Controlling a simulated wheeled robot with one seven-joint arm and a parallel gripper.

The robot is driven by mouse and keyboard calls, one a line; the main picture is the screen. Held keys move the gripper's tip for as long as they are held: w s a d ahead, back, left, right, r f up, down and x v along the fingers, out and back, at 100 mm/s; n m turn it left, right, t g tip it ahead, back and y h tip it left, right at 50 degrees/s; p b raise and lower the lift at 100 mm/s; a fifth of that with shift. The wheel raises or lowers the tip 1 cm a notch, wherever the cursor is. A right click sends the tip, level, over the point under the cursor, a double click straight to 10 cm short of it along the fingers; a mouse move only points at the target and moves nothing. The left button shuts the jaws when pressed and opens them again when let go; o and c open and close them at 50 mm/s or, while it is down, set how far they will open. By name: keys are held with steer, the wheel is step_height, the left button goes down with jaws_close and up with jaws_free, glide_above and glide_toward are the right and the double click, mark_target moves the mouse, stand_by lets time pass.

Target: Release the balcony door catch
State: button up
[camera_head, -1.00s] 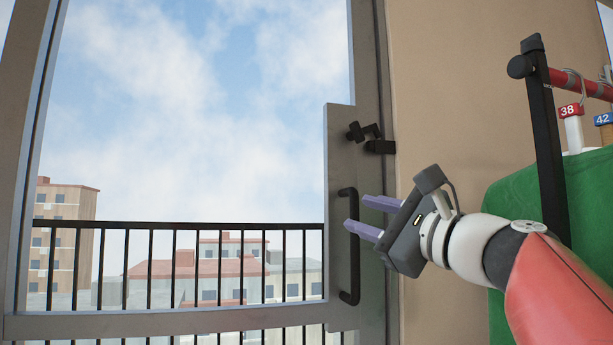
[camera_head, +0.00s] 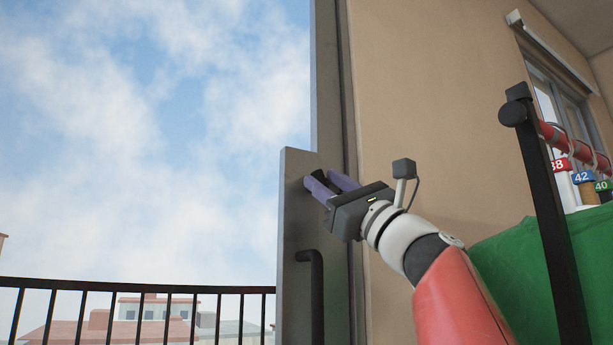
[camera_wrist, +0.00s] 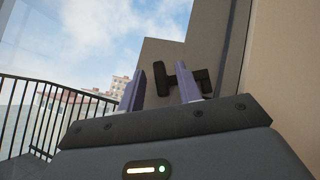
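The balcony door has a grey metal stile (camera_head: 296,225) with a black vertical pull handle (camera_head: 317,290). The black catch (camera_head: 319,177) is near the top of this stile, mostly covered by my fingers in the head view. My gripper (camera_head: 322,183) is at the catch with its two purple fingers apart. In the wrist view, the catch (camera_wrist: 160,80) shows its lever between the fingers of my gripper (camera_wrist: 161,70), with its bar running behind the right finger to a block on the frame. Whether a finger touches the catch I cannot tell.
A clothes rack with a black post (camera_head: 545,205) and a green garment (camera_head: 515,265) stands close on the right, beside my arm. A beige wall (camera_head: 430,100) is behind the arm. A black balcony railing (camera_head: 130,287) is outside the glass.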

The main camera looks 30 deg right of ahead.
steer(key=shift+p+x, duration=0.35)
steer(key=shift+x, duration=1)
jaws_close()
